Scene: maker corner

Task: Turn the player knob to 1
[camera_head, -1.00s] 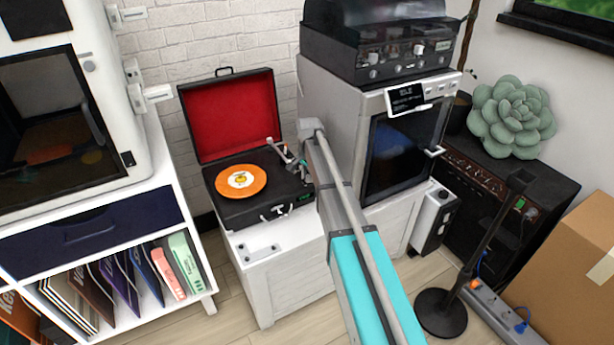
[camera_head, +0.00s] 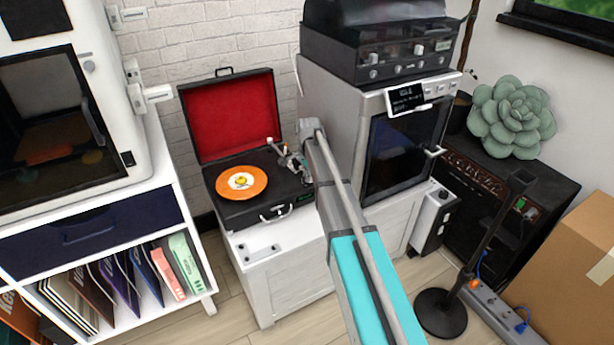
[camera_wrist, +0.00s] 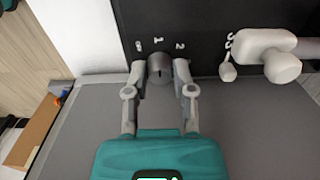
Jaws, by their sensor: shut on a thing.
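The record player (camera_head: 250,213) is an open black case with a red-lined lid and an orange record (camera_head: 241,182), standing on a white cabinet. A dark pointer line on the knob faces roughly toward the 1. My gripper (camera_wrist: 160,76) has one finger on each side of the knob and is shut on it. In the head view my arm covers the right of the player and hides the knob.
The white tonearm base (camera_wrist: 270,52) is close to the right of the knob in the wrist view. A grey machine (camera_head: 335,120) with a black unit on top stands right of the player. A white shelf (camera_head: 172,190) stands to the left.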

